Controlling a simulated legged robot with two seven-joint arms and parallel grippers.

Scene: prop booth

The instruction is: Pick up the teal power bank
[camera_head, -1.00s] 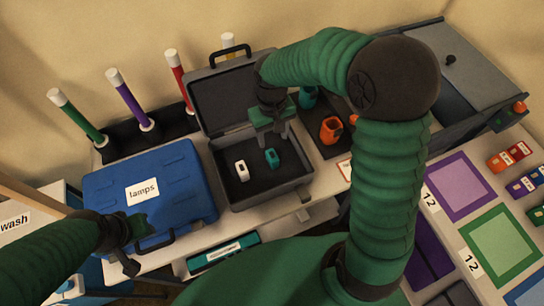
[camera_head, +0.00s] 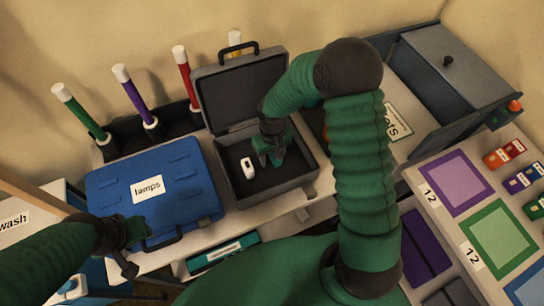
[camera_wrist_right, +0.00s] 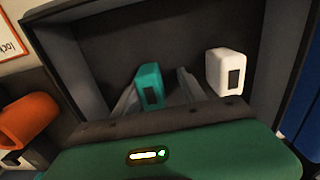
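The teal power bank (camera_wrist_right: 150,86) stands in the open grey case (camera_head: 290,187), beside a white power bank-like item (camera_head: 248,169). In the right wrist view it lies between the two fingers of my right gripper (camera_wrist_right: 160,88), nearer the left finger, with a gap to the right one. The fingers are apart; contact is not clear. In the head view my right gripper (camera_head: 271,158) reaches down into the case and hides the teal power bank. My left gripper (camera_head: 136,240) is by the front corner of the blue lamps case; its fingers are unclear.
The case's raised lid (camera_head: 240,95) stands behind my right gripper, and its walls surround it. The closed blue lamps case (camera_head: 190,201) is to the left. The white item (camera_wrist_right: 225,72) is just right of the fingers in the wrist view. An orange object (camera_wrist_right: 28,122) is outside the case.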

